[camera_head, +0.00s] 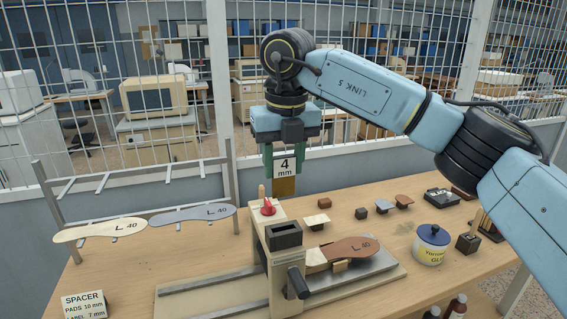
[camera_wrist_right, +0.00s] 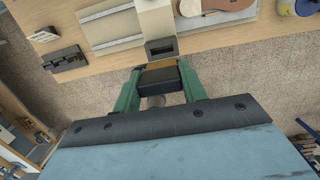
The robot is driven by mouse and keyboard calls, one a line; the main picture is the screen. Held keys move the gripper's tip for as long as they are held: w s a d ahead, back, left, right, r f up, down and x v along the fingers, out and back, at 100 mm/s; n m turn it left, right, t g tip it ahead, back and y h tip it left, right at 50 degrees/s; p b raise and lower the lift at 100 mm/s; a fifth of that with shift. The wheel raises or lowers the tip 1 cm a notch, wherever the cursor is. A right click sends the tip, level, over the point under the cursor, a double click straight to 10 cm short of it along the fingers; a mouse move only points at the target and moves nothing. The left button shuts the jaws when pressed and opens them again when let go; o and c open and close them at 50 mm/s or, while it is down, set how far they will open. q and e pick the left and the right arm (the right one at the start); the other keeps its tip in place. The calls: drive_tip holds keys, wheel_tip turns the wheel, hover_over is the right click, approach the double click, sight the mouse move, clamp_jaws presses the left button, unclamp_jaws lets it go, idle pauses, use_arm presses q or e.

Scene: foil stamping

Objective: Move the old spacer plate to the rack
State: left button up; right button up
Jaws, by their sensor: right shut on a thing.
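My right gripper (camera_head: 284,152) is shut on a spacer plate (camera_head: 284,187). The plate hangs upright with a white "4 mm" label and a brown lower part. It is behind the press (camera_head: 283,235) in the picture; whether its lower edge touches anything is hidden. In the right wrist view, the green fingers (camera_wrist_right: 158,80) close on both sides of a dark block with a brown edge (camera_wrist_right: 158,65). A metal rack (camera_head: 149,209) with several pegs stands at the left, apart from the gripper. My left gripper is not in view.
A cream sole (camera_head: 98,231) and a grey sole (camera_head: 192,214) are by the rack. A brown sole (camera_head: 350,249) lies at the press. A spacer card (camera_head: 84,304) reads "PADS 10 mm, LABEL 7 mm". A glue tub (camera_head: 431,250) and small blocks occupy the right side.

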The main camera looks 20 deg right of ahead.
drive_tip(key=shift+r+p, duration=1.1)
drive_tip(key=shift+r, duration=0.6)
drive_tip(key=shift+f, duration=0.1)
